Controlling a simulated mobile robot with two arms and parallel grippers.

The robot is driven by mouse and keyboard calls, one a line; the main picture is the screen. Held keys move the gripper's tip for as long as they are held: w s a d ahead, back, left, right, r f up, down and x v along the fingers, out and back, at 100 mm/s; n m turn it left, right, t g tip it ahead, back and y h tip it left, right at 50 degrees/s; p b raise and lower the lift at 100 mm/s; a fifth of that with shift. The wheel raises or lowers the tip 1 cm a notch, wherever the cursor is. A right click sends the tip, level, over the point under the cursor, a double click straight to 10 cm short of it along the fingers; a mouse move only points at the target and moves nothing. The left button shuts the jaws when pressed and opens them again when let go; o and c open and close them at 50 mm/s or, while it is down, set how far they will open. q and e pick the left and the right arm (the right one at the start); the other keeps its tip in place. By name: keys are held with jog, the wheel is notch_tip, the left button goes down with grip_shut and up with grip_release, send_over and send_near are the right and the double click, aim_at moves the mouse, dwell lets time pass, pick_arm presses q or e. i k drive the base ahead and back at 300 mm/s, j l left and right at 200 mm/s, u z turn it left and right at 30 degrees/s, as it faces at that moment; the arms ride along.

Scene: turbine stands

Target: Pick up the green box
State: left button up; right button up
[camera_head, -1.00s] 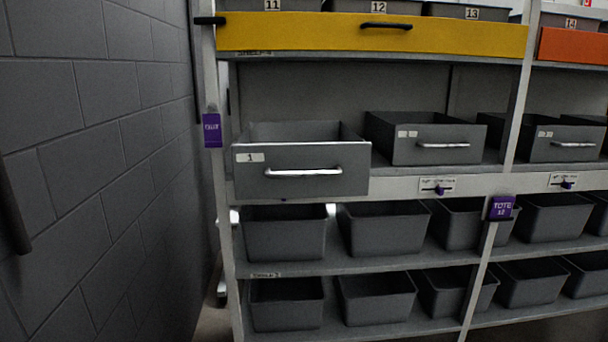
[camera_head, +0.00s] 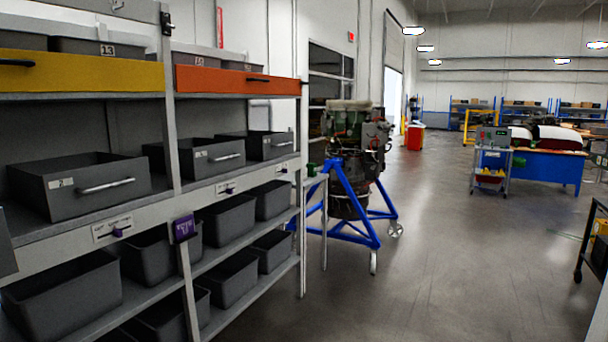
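A small green item (camera_head: 313,170) shows just past the right end of the shelf rack, on or near a narrow light stand. It is too small to tell for sure whether it is a box. A grey-green boxy unit (camera_head: 494,136) stands on top of a cart farther back on the right. Neither of my grippers is in view.
The shelf rack (camera_head: 110,235) with grey drawers and bins fills the left side. Beyond its end stands an engine (camera_head: 352,150) on a blue wheeled stand (camera_head: 352,205). A blue workbench (camera_head: 549,169) is at the back right. The floor (camera_head: 450,270) in the middle is open.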

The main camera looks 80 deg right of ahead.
aim_at(312, 168)
jog(key=z, duration=2.55)
jog(key=i+l+z, duration=0.2)
jog(key=i, duration=0.45)
jog(key=i+z, duration=0.15)
jog(key=i, duration=0.55)
jog(key=i+j+z, duration=0.2)
jog(key=i, duration=0.45)
jog(key=i+z, duration=0.15)
jog(key=i, duration=0.55)
jog(key=i+u, duration=0.15)
jog(key=i, duration=0.5)
jog(key=i+u, duration=0.15)
jog(key=i, duration=0.5)
jog(key=i+l+u, duration=0.2)
jog(key=i, duration=0.45)
